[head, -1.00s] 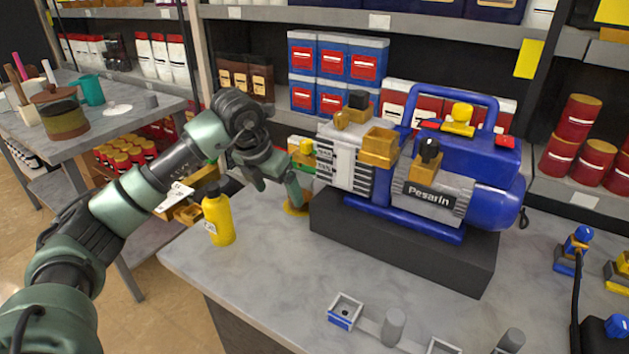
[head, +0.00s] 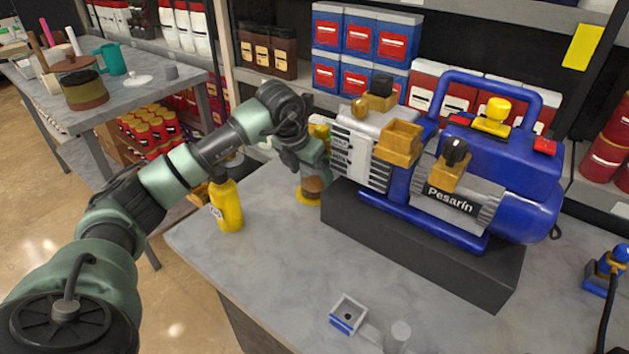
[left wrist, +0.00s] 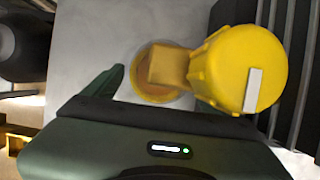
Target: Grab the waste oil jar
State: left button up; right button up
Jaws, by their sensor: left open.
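A small round jar-like vessel with brown contents and a yellow rim or base (head: 309,197) stands on the bench, left of the pump. It also shows from above in the left wrist view (left wrist: 150,93), partly hidden by a yellow fitting (left wrist: 240,70). My left gripper (head: 313,178) is open above and around the vessel; in the left wrist view its fingers (left wrist: 155,98) lie either side of it. I cannot tell whether they touch it. A lidded jar with brown and yellow-green layers (head: 85,88) stands on the other table. My right gripper is not in view.
The blue and grey pump (head: 455,200) on a black block stands close right of my left gripper. A yellow bottle (head: 226,205) stands left of it near the bench edge. A small grey square holder (head: 348,313) is at the front. The middle bench is clear.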

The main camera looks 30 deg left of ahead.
pick_arm(q)
jog(key=x, duration=0.2)
jog(key=shift+w+f, duration=0.1)
jog(key=shift+f, duration=0.2)
jog(key=c, duration=1.6)
jog(key=shift+a+r, duration=0.15)
jog(key=shift+r, duration=0.05)
